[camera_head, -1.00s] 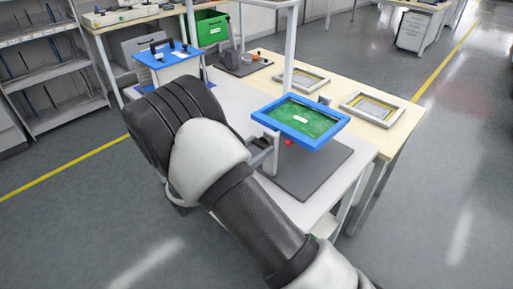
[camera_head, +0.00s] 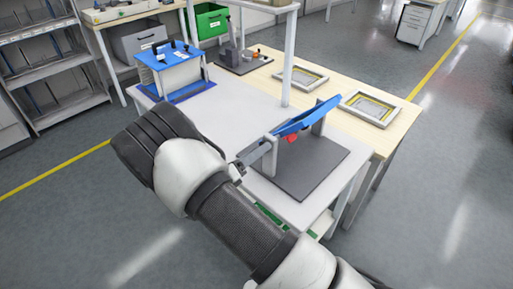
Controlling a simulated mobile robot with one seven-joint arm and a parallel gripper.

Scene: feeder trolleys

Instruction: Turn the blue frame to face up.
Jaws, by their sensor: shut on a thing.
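The blue frame (camera_head: 308,118) is at the middle right of the view, seen nearly edge-on and tilted. Its right end is higher than its left end. It is above a dark grey mat (camera_head: 312,172) with light upright supports, by the post of the table. A small red part (camera_head: 292,138) shows just under the frame. The green board in the frame is not visible from here.
Two grey frames with yellow inner edges (camera_head: 301,77) (camera_head: 371,108) lie on the wooden table to the right. A blue-topped box (camera_head: 172,68) stands at the back left of the white table. A white post (camera_head: 289,60) rises close behind the blue frame.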

